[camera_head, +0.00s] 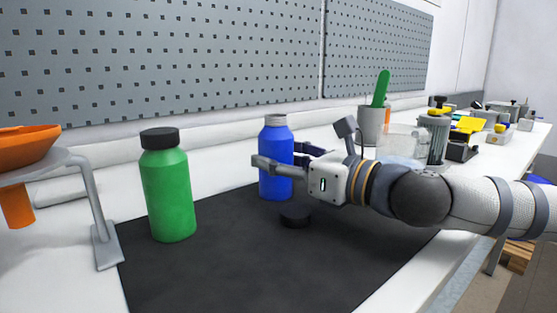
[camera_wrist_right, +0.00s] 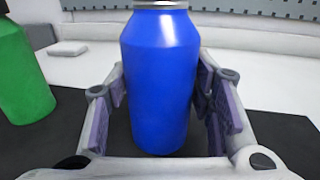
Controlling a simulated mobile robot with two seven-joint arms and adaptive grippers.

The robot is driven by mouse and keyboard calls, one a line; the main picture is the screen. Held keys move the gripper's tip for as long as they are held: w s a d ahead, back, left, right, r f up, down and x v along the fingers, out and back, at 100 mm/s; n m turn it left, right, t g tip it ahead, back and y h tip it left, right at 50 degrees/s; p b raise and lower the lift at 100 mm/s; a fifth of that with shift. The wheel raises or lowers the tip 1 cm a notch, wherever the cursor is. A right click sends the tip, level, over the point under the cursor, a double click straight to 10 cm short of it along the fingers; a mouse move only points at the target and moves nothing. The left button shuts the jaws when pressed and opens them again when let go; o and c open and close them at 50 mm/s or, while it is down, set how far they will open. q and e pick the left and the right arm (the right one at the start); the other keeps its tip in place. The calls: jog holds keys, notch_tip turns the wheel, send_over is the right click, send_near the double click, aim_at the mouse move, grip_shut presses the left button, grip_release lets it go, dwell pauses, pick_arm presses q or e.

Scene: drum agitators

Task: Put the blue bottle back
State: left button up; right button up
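The blue bottle (camera_head: 276,180) stands upright at the back edge of a black mat (camera_head: 230,270), its silver neck (camera_head: 275,120) without a cap. My right gripper (camera_head: 288,160) reaches in from the right, with one finger in front of the bottle and one behind. The right wrist view shows the blue bottle (camera_wrist_right: 161,85) between the padded fingers (camera_wrist_right: 162,95). The fingers are spread wide, and any contact with its sides is hard to make out. A black cap (camera_head: 295,217) lies on the mat just in front of the bottle. My left gripper is out of view.
A green bottle (camera_head: 168,190) with a black lid stands left on the mat. An orange funnel (camera_head: 25,148) sits in a grey stand (camera_head: 95,200) at far left. A cup (camera_head: 370,125) with a green scoop (camera_head: 381,88) and other containers stand behind my right arm. The mat's front is clear.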

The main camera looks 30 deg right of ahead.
jog(key=o, duration=0.4)
jog(key=shift+o, duration=0.2)
jog(key=shift+s+d+r+p, duration=0.15)
jog(key=shift+s+r+p, duration=0.15)
jog(key=shift+p, duration=0.1)
jog(key=p+v, duration=0.1)
jog(key=v, duration=0.2)
jog(key=p+v, duration=0.1)
jog(key=v, duration=0.2)
jog(key=p+v, duration=0.1)
jog(key=v, duration=0.2)
jog(key=shift+r, duration=0.35)
jog(key=p+v, duration=0.2)
jog(key=p, duration=0.2)
jog(key=shift+f, duration=0.1)
jog(key=shift+s+f, duration=0.15)
jog(key=shift+f, duration=0.1)
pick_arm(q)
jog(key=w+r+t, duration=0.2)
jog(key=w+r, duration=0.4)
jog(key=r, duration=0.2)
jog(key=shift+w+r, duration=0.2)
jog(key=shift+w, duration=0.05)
pick_arm(e)
jog(key=shift+f, duration=0.2)
